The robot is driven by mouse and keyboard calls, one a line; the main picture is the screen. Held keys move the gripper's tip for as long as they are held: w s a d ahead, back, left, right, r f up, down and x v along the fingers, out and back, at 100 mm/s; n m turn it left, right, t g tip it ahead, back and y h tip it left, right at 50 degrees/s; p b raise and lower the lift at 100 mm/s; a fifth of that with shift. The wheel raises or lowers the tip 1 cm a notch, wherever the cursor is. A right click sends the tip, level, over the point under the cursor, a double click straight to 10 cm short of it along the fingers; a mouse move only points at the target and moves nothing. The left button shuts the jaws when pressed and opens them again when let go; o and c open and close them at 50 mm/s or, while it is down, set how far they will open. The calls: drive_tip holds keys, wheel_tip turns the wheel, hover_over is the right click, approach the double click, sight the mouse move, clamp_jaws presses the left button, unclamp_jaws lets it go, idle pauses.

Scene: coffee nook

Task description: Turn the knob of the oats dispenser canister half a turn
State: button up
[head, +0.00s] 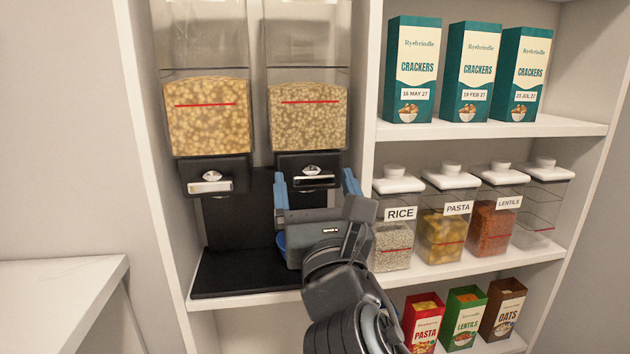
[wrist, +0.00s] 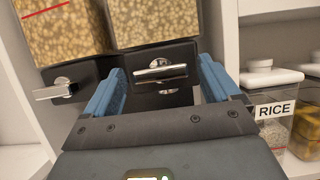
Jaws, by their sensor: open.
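Two clear dispenser canisters hang side by side: the left one (head: 207,128) and the right one (head: 307,128) both hold pale grain-like pieces, and no name label shows on either. The right canister's silver knob (head: 312,181) has a level bar handle. My gripper (head: 316,186) is open in front of it, with one blue finger to each side. In the wrist view the right knob (wrist: 160,73) lies between the open fingers (wrist: 160,82), with gaps on both sides. The left canister's knob (head: 211,186) also has a roughly level bar.
A blue bowl (head: 281,242) is mostly hidden behind my gripper on the black stand (head: 235,275). A RICE jar (head: 392,240) stands close on the right, beyond the shelf divider (head: 365,90). Cracker boxes (head: 412,70) stand above; an OATS box (head: 503,308) is below.

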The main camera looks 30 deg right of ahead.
drive_tip(key=shift+w+d+r, duration=0.1)
drive_tip(key=shift+w+r, duration=0.05)
drive_tip(key=shift+w, duration=0.15)
drive_tip(key=shift+c, duration=0.4)
drive_tip(key=c, duration=1)
